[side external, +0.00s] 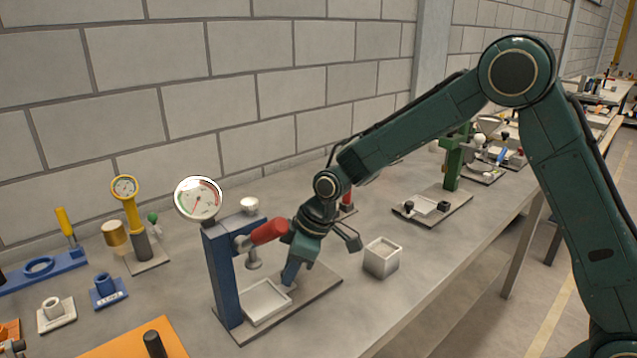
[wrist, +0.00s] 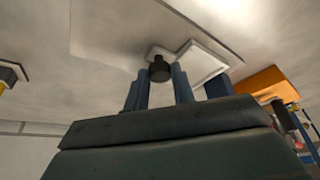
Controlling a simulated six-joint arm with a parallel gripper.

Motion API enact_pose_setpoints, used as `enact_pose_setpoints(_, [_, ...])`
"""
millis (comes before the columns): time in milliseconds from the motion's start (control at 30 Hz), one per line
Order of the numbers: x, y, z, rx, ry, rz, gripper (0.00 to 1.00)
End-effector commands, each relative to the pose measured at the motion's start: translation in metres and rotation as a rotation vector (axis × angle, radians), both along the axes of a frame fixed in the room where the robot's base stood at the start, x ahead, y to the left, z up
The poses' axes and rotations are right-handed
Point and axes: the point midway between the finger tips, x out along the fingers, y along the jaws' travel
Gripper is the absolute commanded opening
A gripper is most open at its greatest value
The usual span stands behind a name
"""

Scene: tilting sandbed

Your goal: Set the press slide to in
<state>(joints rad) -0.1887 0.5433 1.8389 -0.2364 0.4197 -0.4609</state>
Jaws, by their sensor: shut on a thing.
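The press has a blue column (side external: 222,275), a round dial gauge (side external: 198,200) on top, a red-gripped lever (side external: 268,231) and a grey ram (side external: 254,259). Its slide is a shallow white tray (side external: 250,313) low on the grey base plate (side external: 322,284), below the ram. My gripper (side external: 289,277) points down at the tray's right side. In the wrist view my gripper (wrist: 161,77) is shut on a black knob (wrist: 159,70) at the edge of the white slide (wrist: 218,70). The side view hides the knob behind my fingers.
A white square box (side external: 382,258) stands to the right of the press. An orange board (side external: 130,340) lies at front left. A yellow gauge stand (side external: 133,215) and blue fixtures (side external: 45,270) stand at left. A green press (side external: 453,165) stands further back. The red lever is close to my wrist.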

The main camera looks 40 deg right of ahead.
Motion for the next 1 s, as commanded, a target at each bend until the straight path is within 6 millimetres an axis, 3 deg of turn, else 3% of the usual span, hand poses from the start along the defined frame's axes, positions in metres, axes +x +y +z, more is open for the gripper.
enact_pose_setpoints(100, [0.0000,0.0113,0.0007,0.002,-0.002,0.006,0.00])
enact_pose_setpoints(367, [-0.0002,0.0143,0.0010,0.006,-0.004,0.008,0.00])
enact_pose_setpoints(400, [-0.0002,0.0146,0.0010,0.006,-0.004,0.008,0.27])
enact_pose_setpoints(500, [-0.0001,0.0142,0.0009,0.005,-0.004,0.008,0.47])
enact_pose_setpoints(1000, [-0.0014,0.0099,0.0059,0.002,-0.002,0.002,0.47])
